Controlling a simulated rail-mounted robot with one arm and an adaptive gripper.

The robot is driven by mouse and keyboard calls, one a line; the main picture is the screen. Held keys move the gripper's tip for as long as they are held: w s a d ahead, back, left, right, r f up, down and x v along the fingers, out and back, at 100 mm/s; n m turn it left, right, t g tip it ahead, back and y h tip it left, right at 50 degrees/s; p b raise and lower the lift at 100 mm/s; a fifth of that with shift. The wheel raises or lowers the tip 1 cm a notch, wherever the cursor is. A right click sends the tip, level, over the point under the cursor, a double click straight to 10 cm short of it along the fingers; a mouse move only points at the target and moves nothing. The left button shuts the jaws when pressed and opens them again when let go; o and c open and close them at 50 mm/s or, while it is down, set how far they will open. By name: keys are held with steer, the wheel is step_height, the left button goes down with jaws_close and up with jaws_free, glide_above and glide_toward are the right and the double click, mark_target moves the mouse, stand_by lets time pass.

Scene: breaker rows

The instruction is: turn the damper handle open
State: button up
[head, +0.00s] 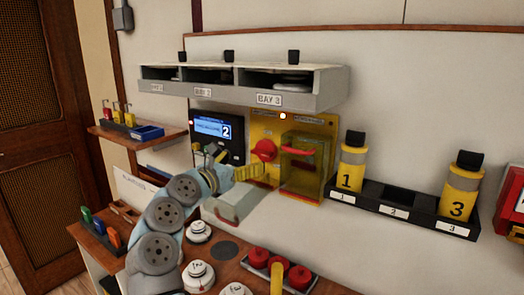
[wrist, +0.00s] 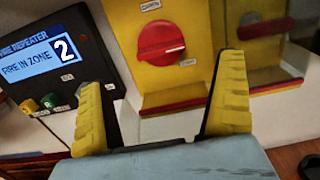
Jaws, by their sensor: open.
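A red rotary handle (head: 263,151) sits on a yellow wall panel (head: 262,124). In the wrist view the red handle (wrist: 161,44) is round with a raised grip bar, lying nearly level, under a small label too blurred to read. A second red handle (head: 301,150) shows at a clear yellow-tinted box to its right. I cannot read which one is marked as the damper. My gripper (head: 236,165) is just in front of the panel, left of and below the rotary handle. In the wrist view its yellow fingers (wrist: 163,75) are spread, with nothing between them and the handle beyond the tips.
A blue-screen display (head: 212,127) reads zone 2, left of the panel. A bay shelf (head: 270,100) overhangs above. A rack with yellow cylinders (head: 430,215) is at right.

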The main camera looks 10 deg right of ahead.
mark_target(259, 152)
steer(key=shift+p+x, duration=0.5)
steer(key=shift+x, duration=3.45)
steer(key=shift+w+d+r, duration=0.15)
steer(key=shift+w+d, duration=0.1)
steer(key=shift+w, duration=0.05)
steer(key=shift+w+d, duration=0.25)
steer(key=shift+d, duration=0.05)
steer(key=c, duration=1.2)
